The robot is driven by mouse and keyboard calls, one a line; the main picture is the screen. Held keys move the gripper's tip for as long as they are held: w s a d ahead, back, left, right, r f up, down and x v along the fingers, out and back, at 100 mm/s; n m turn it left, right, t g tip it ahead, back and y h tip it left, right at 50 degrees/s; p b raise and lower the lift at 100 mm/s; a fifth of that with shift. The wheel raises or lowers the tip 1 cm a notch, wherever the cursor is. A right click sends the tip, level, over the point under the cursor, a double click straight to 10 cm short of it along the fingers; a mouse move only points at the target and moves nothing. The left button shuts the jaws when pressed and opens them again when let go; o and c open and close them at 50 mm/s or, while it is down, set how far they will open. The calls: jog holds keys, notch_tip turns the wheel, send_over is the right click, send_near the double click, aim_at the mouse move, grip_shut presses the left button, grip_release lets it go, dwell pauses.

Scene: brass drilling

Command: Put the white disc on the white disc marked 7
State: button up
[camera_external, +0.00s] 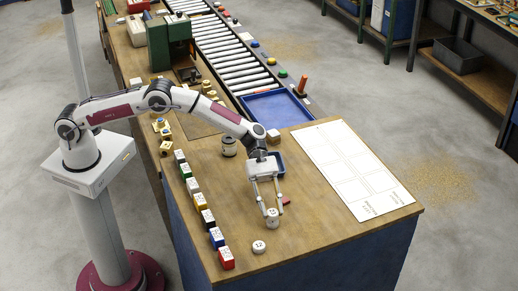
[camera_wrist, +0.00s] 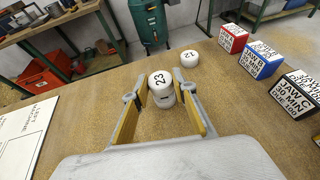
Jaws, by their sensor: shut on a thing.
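My gripper (camera_external: 272,212) is low over the front part of the bench, shut on a white disc marked 23 (camera_wrist: 159,78). In the wrist view the disc sits between the two fingertips, its number facing up. A second white rounded piece (camera_wrist: 165,99) shows directly under it; any number on it is hidden, and I cannot tell whether the two touch. Another white disc, marked 12, (camera_external: 259,246) lies apart on the bench near the front edge, and it also shows in the wrist view (camera_wrist: 190,58). No 7 is readable.
A row of coloured labelled blocks (camera_external: 208,219) runs along the bench's left edge. A white marked sheet (camera_external: 350,168) lies on the right. A small red piece (camera_external: 287,200) lies just right of my gripper. A blue tray (camera_external: 272,108) is farther back. Bare wood surrounds the discs.

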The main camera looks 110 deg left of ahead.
jog(key=shift+f, duration=0.65)
jog(key=shift+f, duration=0.2)
jog(key=o, duration=0.9)
jog(key=shift+r, duration=0.1)
jog(key=shift+r, duration=0.15)
jog(key=v, duration=1.2)
